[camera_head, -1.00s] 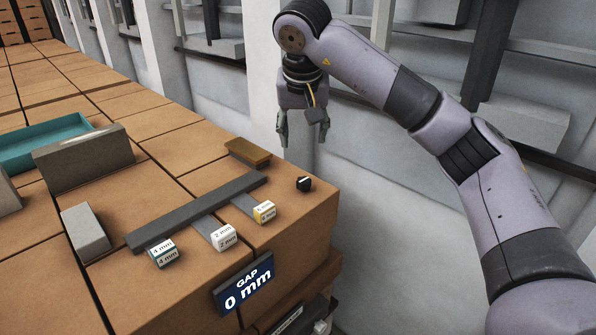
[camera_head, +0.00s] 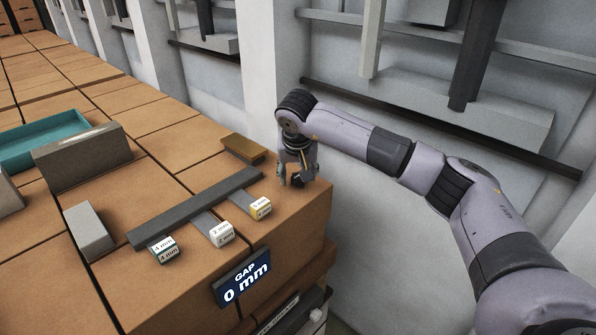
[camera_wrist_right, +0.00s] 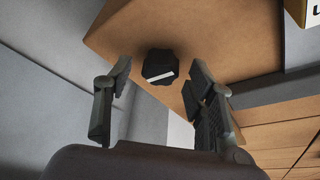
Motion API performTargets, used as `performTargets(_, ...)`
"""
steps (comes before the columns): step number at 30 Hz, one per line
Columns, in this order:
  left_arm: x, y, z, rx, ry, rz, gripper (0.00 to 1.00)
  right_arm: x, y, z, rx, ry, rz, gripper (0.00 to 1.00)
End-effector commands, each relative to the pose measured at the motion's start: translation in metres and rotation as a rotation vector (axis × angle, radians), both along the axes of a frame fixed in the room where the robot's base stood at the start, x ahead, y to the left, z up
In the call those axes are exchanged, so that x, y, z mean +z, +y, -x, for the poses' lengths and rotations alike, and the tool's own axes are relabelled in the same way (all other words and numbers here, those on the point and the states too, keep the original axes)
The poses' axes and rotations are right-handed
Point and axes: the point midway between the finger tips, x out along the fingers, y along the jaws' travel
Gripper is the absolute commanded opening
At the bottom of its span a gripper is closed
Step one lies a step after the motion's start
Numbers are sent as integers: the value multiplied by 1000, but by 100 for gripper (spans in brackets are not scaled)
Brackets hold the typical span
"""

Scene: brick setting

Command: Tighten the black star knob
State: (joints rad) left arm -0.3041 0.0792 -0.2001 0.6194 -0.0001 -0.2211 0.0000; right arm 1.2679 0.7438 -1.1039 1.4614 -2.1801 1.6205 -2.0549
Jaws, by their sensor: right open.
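The black star knob (camera_wrist_right: 159,66) sits on the brown block top near its corner, with a white mark on its face. In the right wrist view it lies between and a little beyond the two fingers of my right gripper (camera_wrist_right: 158,105), which are open and apart from it. In the head view my right gripper (camera_head: 297,181) is low over the block's right end, and the knob (camera_head: 298,182) is partly hidden by it. My left gripper is not in view.
Left of the knob lie a dark grey bar (camera_head: 195,208), tabs marked 2 mm (camera_head: 221,234) and 4 mm (camera_head: 163,250), and a yellow-edged tab (camera_head: 258,208). A brown-topped block (camera_head: 243,148) stands behind. The front display (camera_head: 243,279) reads GAP 0 mm. A teal tray (camera_head: 45,147) is far left.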

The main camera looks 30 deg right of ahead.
Motion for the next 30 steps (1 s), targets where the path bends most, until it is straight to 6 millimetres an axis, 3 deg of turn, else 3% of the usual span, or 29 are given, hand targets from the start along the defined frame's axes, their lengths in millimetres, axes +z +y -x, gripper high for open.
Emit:
performTargets(7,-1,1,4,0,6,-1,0,-1,0,0,0,0,0,49)
performTargets(27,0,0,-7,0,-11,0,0,0,0,0,-1,0,0,4)
performTargets(30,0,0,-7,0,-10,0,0,0,0,0,-1,0,0,3)
